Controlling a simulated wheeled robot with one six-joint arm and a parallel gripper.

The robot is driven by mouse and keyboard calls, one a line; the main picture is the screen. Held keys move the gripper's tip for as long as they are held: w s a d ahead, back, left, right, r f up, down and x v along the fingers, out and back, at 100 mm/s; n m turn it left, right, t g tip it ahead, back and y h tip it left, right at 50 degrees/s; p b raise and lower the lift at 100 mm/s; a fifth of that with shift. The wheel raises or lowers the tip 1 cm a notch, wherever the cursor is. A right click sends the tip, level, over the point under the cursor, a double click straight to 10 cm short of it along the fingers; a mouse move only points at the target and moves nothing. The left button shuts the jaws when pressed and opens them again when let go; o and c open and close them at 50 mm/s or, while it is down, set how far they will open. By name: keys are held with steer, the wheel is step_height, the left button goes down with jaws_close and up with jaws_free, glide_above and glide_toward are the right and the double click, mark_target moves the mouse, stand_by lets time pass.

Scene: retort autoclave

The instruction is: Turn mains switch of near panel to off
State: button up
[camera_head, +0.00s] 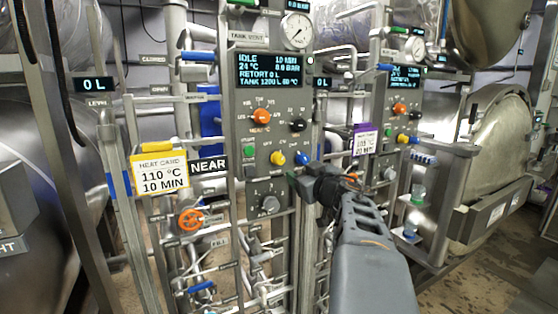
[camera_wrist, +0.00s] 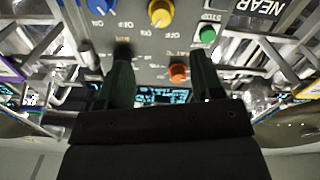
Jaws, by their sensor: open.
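The near panel (camera_head: 262,110) is a grey upright box with a lit display, beside the NEAR sign. It carries an orange knob (camera_head: 261,117), a black knob (camera_head: 298,125), a green button (camera_head: 249,151), a yellow knob (camera_head: 277,158) and a blue knob (camera_head: 302,158). A grey rotary switch (camera_head: 270,204) sits on the plate below; its label is too small to read, so I cannot tell whether it is the mains switch. My gripper (camera_head: 303,183) is open and empty, in front of the panel's lower right. In the wrist view my gripper (camera_wrist: 163,64) faces the upside-down panel.
A yellow heat card (camera_head: 160,174) hangs left of the panel, above an orange handwheel (camera_head: 190,219). A similar second panel (camera_head: 401,105) with a purple-topped card (camera_head: 364,140) stands to the right. Pipes and rails crowd around the near panel.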

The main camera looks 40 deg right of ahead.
mark_target(281, 160)
steer(key=w, duration=0.4)
steer(key=w+d, duration=0.1)
steer(key=w, duration=0.8)
steer(key=shift+d, duration=0.3)
steer(key=c, duration=0.9)
